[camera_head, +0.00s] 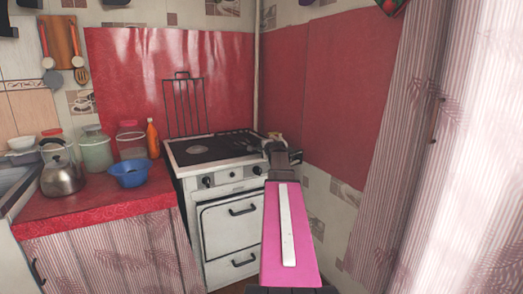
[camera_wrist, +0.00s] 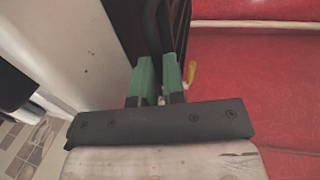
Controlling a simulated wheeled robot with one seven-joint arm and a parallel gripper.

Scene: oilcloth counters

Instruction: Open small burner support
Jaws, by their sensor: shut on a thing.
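A white stove (camera_head: 234,183) stands in the corner, with a dark cooktop. One wire burner support (camera_head: 184,107) stands upright at the back left of the cooktop. The other, the small burner support (camera_head: 228,143), lies low over the right part. My gripper (camera_head: 266,147) is at the stove's right side, partly hidden by my own wrist. In the wrist view, its green fingertips (camera_wrist: 158,76) are at a dark edge and shut on the small burner support. The gripped part is mostly hidden between the fingers.
A red counter (camera_head: 95,203) at left holds a kettle (camera_head: 62,175), a blue bowl (camera_head: 129,173), jars and an orange bottle (camera_head: 152,138). Red wall covering (camera_head: 333,90) is close at right, with a striped curtain (camera_head: 400,150) beside it. A small yellow thing (camera_wrist: 191,73) is near the fingertips.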

